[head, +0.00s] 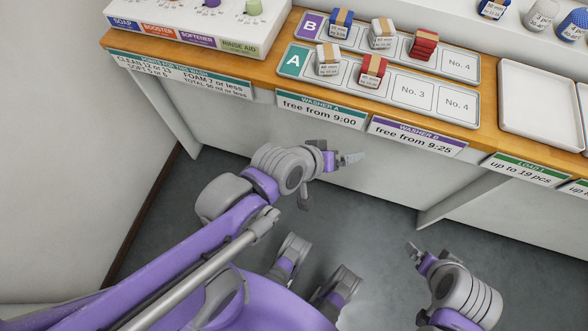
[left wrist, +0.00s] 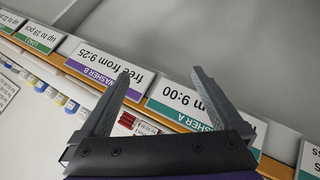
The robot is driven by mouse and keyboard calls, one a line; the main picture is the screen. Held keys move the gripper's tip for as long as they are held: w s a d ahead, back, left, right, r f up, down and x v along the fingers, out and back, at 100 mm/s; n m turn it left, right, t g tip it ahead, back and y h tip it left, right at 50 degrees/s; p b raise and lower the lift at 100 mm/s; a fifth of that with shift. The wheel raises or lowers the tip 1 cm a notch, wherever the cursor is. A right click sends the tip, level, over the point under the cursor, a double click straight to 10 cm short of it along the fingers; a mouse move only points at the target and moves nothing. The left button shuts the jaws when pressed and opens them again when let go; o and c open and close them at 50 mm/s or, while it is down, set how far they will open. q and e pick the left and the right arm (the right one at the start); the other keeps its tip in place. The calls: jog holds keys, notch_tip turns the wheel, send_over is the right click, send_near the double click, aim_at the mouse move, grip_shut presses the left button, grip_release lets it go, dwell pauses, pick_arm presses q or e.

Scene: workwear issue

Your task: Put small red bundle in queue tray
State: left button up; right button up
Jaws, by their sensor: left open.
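Two red bundles show in the head view. One red bundle with a white label (head: 373,69) sits in the second space of queue tray A (head: 433,112). Another, darker red bundle (head: 424,44) sits in the third space of queue tray B (head: 462,66). I cannot tell which is the small one. My left gripper (head: 352,158) is open and empty, in front of and below the counter edge. Its open fingers (left wrist: 163,74) also show in the left wrist view, with a red bundle (left wrist: 126,119) beyond them. My right gripper (head: 411,247) is low over the floor, its jaw gap unclear.
White bundles (head: 328,61) (head: 382,34) and a blue one (head: 340,22) also stand in the trays. An empty white tray (head: 541,105) lies to the right. The dispenser box (head: 200,20) is at left. Signs hang along the counter's front edge (head: 264,86).

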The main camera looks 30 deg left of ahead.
pick_arm(q)
jog(key=s+a+f+m+g+y, duration=0.2)
jog(key=s+a+f+m+g, duration=0.1)
jog(key=s+a, duration=0.4)
jog(key=shift+s+f+m+g+y, duration=0.4)
jog(key=shift+s+m+g, duration=0.15)
jog(key=shift+m, duration=0.65)
